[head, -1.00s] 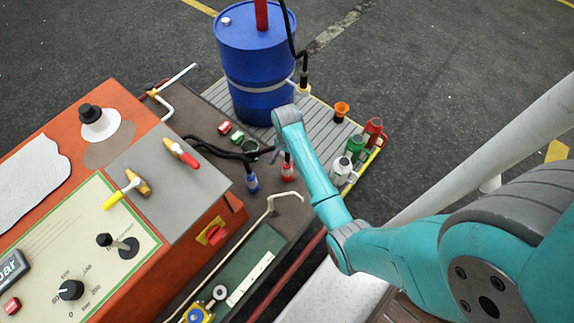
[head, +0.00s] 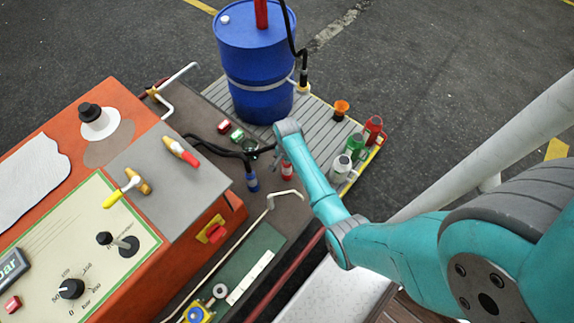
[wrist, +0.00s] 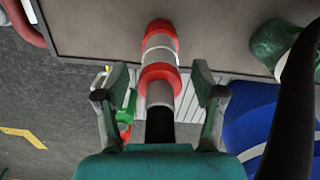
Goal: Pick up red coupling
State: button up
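The red coupling (head: 287,172) stands on the grey-brown deck, with its upper part hidden by my gripper (head: 281,153) in the head view. In the wrist view the red coupling (wrist: 160,75) shows red bands and pale silver sections, with black hose at its near end. My gripper (wrist: 160,97) is open, with one finger on each side of the coupling's line. Gaps show between the coupling and both fingers, so it is not gripped.
A blue coupling (head: 252,182) on a black hose stands just left. Small red and green blocks (head: 236,135) lie behind. A blue drum (head: 255,65) stands at the back, with bottles (head: 340,170) to the right. The orange control cabinet (head: 165,235) fills the left.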

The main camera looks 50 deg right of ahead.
grip_shut()
jog(key=shift+r, duration=0.1)
